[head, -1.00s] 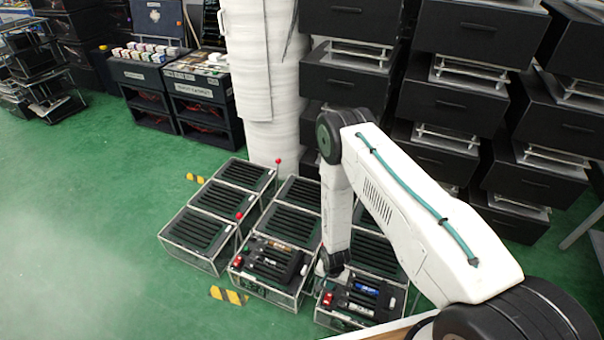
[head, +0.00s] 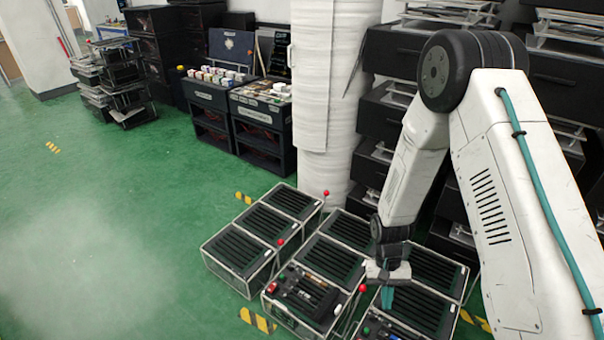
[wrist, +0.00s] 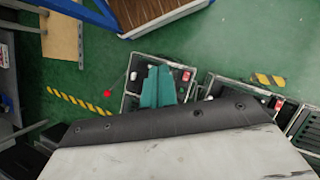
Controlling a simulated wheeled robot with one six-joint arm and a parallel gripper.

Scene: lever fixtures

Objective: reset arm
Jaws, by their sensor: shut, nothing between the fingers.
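My gripper (head: 387,298) hangs from my white arm over the lever fixtures in the head view, its teal fingers together and empty, pointing down. In the wrist view the gripper (wrist: 158,88) shows in front of a black fixture case. Red ball-tipped levers stand beside the cases: a far lever (head: 326,193), a middle lever (head: 281,242) and a near lever (head: 362,288) just left of the gripper. A red ball (wrist: 108,93) on a thin rod also shows in the wrist view, left of the fingers. I cannot tell whether the gripper touches anything.
Black slatted cases (head: 237,250) stand in rows on the green floor. A white wrapped column (head: 326,100) and stacked black drawers (head: 385,115) rise behind them. Yellow-black tape (head: 257,320) marks the floor. The floor at left (head: 100,220) is clear.

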